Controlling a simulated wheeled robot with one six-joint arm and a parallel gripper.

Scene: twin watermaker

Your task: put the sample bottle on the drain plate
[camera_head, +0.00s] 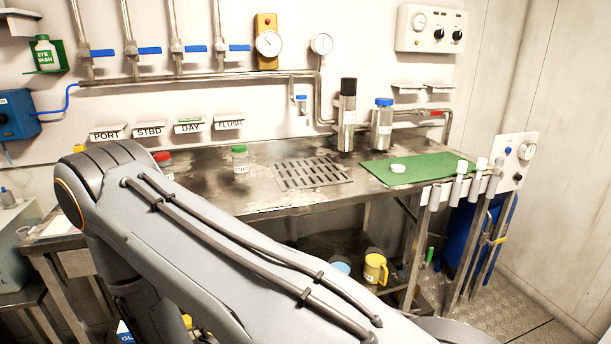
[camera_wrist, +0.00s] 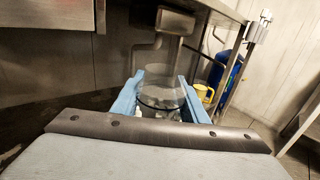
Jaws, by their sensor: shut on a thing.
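My gripper (camera_wrist: 160,82) shows in the wrist view with two blue fingers shut on a clear, see-through bottle (camera_wrist: 160,98), which looks like the sample bottle. The bottle's lower part shows a dark ring and is partly cut off by my wrist; its lid and label cannot be made out. The gripper and held bottle do not show in the head view. The drain plate (camera_head: 312,174) is a dark slotted grate set in the steel bench, in the middle of the head view. It is bare.
A green-lidded bottle (camera_head: 240,159) and a red-lidded bottle (camera_head: 164,165) stand on the bench left of the plate. A green mat (camera_head: 425,167) with a white cap lies right. A black-topped cylinder (camera_head: 347,116) and a blue-capped bottle (camera_head: 382,124) stand behind.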

